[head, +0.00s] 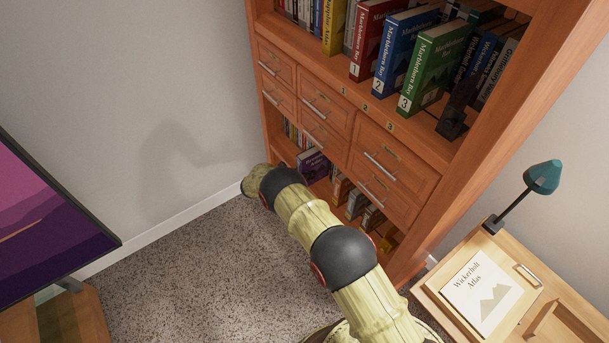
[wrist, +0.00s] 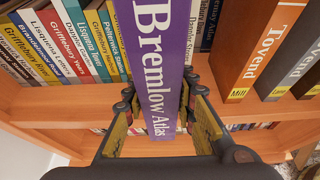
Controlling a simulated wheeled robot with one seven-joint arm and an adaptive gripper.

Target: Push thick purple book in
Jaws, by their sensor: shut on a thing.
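The thick purple book (wrist: 152,50), with "Bremlow Atlas" on its spine, stands upright among the books on a low shelf (wrist: 60,100). Its spine sticks out toward the wrist camera, past the shelf's front edge and the neighbouring spines. My gripper (wrist: 158,105) has one finger on each side of the lower part of the book and is shut on it. In the head view the purple book (head: 313,163) shows in the lower shelf opening, just past the end of my arm. My gripper's fingers are hidden there by the arm.
Thin books (wrist: 50,40) lean to the left of the purple book. An orange book (wrist: 262,50) and a grey one stand to the right. Drawers (head: 325,105) sit above the low shelf. A desk (head: 440,300) with a teal lamp (head: 541,178) stands at right. Carpet (head: 220,260) is clear at left.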

